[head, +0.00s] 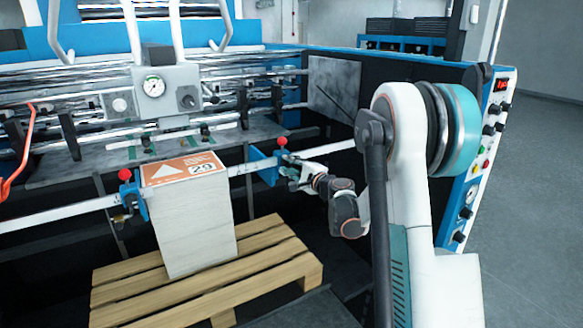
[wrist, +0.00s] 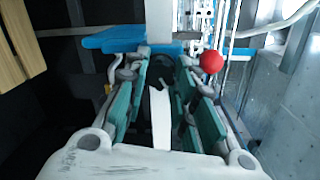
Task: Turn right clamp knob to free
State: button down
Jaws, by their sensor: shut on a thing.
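The right clamp (head: 263,167) is a blue plate and bracket on the white cross bar, with a red ball (head: 282,142) on top. My gripper (head: 290,167) is at this clamp's right side, shut on the clamp knob, which is mostly hidden by the fingers. In the wrist view the green-padded fingers (wrist: 165,65) reach to the blue plate (wrist: 115,40) and stand apart around the knob. The red ball (wrist: 211,61) is just outside the right finger, not between the pads. I cannot tell the knob's turn angle.
A paper stack (head: 192,225) with an orange label stands on a wooden pallet (head: 250,262), left of my gripper. The left clamp (head: 134,196) holds the same bar beyond it. A control panel (head: 478,170) is at the right. Machine rollers lie behind the bar.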

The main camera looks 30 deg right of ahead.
jog(key=n, duration=0.6)
jog(key=shift+a+h+b, duration=0.1)
jog(key=shift+h+b, duration=0.2)
jog(key=n, duration=0.5)
jog(key=shift+g+h, duration=0.3)
jog(key=c, duration=1.3)
grip_release()
jog(key=s+r, duration=0.1)
jog(key=s, duration=1.1)
jog(key=shift+d, duration=0.2)
jog(key=shift+a, duration=0.1)
